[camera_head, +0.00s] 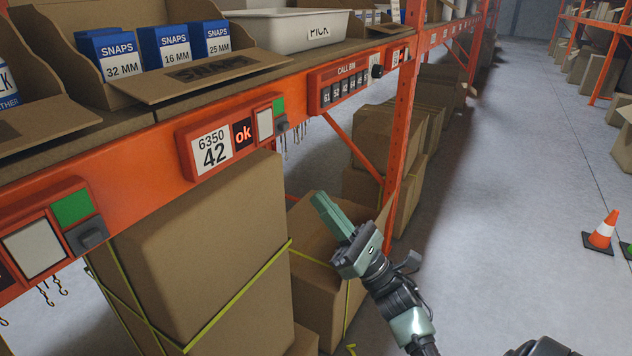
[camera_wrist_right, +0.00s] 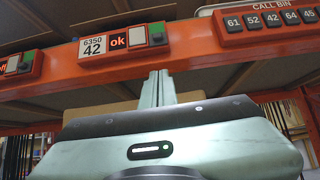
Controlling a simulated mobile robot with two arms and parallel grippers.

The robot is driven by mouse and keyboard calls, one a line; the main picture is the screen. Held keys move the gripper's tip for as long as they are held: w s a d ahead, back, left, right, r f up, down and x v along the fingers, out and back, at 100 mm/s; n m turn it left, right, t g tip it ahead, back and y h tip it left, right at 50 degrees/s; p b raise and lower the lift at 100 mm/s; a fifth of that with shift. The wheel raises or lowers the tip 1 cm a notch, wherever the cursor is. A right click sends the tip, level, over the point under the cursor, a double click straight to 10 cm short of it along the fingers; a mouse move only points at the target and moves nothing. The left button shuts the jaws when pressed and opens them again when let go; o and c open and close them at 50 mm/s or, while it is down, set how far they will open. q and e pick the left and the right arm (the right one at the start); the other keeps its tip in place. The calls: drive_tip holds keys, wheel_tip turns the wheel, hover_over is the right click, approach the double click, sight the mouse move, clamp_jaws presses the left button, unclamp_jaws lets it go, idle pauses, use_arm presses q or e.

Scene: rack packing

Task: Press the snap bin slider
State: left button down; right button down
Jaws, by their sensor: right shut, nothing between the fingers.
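The snap bin (camera_head: 215,70) is an open cardboard box on the shelf with blue SNAPS packs in it. On the orange beam below it is a red panel (camera_head: 186,146) with the label 6350 42, a red "ok" display, a white square and a green patch. A small grey slider (camera_head: 282,122) sits under the green patch; the right wrist view shows it too (camera_wrist_right: 158,38). My right gripper (camera_head: 319,202) is shut and empty, apart from the panel, lower and to its right in the head view. In the wrist view its fingertips (camera_wrist_right: 158,74) point up towards the panel.
A similar panel (camera_head: 35,250) is at the left on the beam, and a CALL BIN button panel (camera_head: 345,82) at the right. An orange post (camera_head: 402,120) stands beyond my gripper. Cardboard boxes (camera_head: 200,240) fill the space below. The aisle floor at right is open, with a cone (camera_head: 602,232).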

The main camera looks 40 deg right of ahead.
sight(281, 131)
drive_tip(key=p+x, duration=0.1)
drive_tip(key=x, duration=0.2)
drive_tip(key=s+r+p+x, duration=0.1)
drive_tip(key=p+x, duration=0.1)
drive_tip(key=x, duration=0.2)
drive_tip(key=p+x, duration=0.2)
drive_tip(key=x, duration=0.1)
drive_tip(key=shift+d+r, duration=0.2)
drive_tip(key=shift+r, duration=0.35)
drive_tip(key=shift+r+p, duration=0.45)
drive_tip(key=shift+r+p, duration=0.55)
drive_tip(key=shift+r, duration=1.4)
